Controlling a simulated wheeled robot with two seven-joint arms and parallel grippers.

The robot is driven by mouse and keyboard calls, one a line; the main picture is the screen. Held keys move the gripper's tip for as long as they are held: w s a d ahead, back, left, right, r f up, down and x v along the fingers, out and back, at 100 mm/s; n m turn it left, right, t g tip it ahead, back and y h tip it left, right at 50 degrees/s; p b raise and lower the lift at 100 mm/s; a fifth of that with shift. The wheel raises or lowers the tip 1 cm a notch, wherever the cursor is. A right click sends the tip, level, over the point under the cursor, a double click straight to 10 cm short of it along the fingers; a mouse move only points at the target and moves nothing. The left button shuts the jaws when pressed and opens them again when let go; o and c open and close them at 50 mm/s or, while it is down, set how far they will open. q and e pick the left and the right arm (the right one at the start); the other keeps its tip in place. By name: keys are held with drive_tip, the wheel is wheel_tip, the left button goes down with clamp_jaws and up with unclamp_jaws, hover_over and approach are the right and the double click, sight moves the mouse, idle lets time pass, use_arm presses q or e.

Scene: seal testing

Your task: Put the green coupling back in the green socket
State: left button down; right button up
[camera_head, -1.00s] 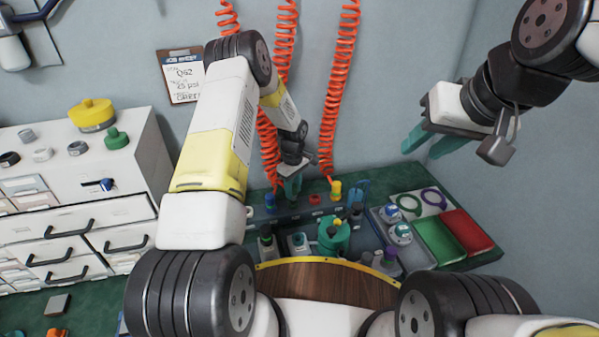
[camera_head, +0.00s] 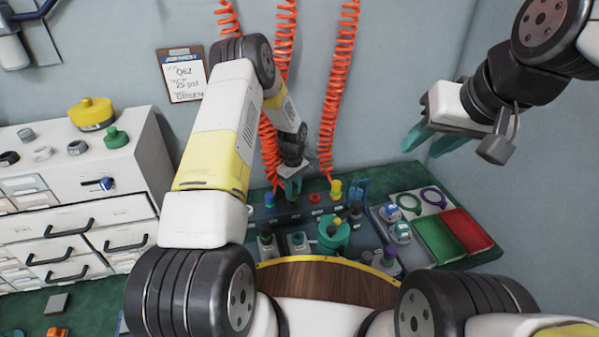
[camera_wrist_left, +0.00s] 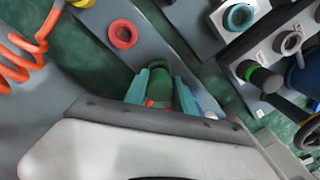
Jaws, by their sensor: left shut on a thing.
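My left gripper (camera_head: 291,190) is at the row of sockets on the back panel, below the hanging orange hoses. In the left wrist view, its teal fingers (camera_wrist_left: 163,92) are shut on the green coupling (camera_wrist_left: 161,86), one on each side. The coupling's far end points at the grey panel, in line with the red socket ring (camera_wrist_left: 123,34). The green socket is not seen; the coupling and fingers cover that spot, so I cannot tell whether they touch. My right gripper (camera_head: 432,141) hangs empty in the air at the upper right, its teal fingers apart.
A blue coupling (camera_head: 269,200) and a yellow coupling (camera_head: 336,188) stand in the same row. In front are a green round vessel (camera_head: 333,236) and small bottles. Green (camera_head: 436,240) and red (camera_head: 468,231) trays lie at right. A clipboard (camera_head: 182,74) hangs on the wall.

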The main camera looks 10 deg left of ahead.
use_arm(q)
drive_tip(key=shift+f, duration=0.85)
drive_tip(key=c, duration=0.9)
unclamp_jaws()
drive_tip(key=shift+c, duration=0.2)
wheel_tip(320, 180, up, 8)
drive_tip(key=shift+f, duration=0.1)
